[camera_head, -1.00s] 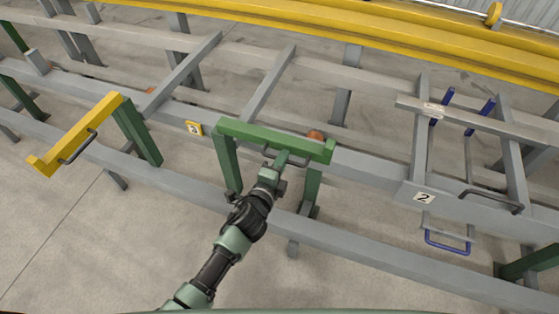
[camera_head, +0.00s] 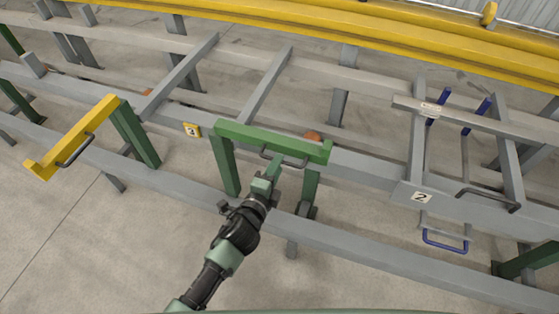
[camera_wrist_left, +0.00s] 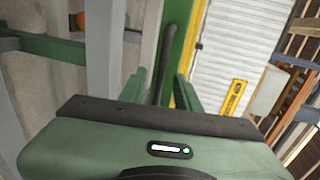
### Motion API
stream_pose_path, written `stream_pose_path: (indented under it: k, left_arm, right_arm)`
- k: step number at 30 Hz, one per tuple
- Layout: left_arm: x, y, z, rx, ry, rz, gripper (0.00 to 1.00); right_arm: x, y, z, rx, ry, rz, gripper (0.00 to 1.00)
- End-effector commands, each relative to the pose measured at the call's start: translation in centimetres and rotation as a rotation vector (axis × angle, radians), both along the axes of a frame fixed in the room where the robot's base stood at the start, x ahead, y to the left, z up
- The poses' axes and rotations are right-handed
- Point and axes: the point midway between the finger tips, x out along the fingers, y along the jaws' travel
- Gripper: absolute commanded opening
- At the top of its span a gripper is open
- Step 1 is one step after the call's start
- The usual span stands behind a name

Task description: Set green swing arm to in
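The green swing arm (camera_head: 260,139) is a bar lying lengthwise along the front grey rail, on top of a green post. A dark handle (camera_head: 296,162) is on its near side. My left gripper (camera_head: 274,163) is just on the near side of this handle. In the left wrist view its two green fingers (camera_wrist_left: 158,88) are apart, with the handle (camera_wrist_left: 163,62) showing in line with the gap between them. I cannot tell exactly how far the handle is from the fingertips. My right gripper is in neither view.
A yellow swing arm (camera_head: 74,138) on a green post sticks out toward me at left. Grey rails run across. The floor in front is clear.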

Motion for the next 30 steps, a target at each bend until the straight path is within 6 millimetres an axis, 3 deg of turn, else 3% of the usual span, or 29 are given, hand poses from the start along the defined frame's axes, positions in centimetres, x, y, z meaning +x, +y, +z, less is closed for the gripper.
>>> stream_pose_path:
  k: [3, 9, 27, 30]
  left_arm:
    - [-2.1, 0.8, 0.4, 0.001, 0.002, -0.001, 0.33]
    - [-4.1, 1.6, 0.9, 0.0, 0.0, -0.001, 0.33]
    - [-4.4, 1.7, 0.9, -0.001, 0.001, 0.0, 0.33]
    - [-4.5, 2.1, -0.2, -0.012, 0.031, 0.01, 0.33]
  right_arm:
    - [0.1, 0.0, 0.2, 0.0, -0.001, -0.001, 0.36]
    - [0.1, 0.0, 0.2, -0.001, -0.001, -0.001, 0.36]
    - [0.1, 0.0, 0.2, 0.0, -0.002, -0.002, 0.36]
    - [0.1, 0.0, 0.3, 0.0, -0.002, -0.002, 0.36]
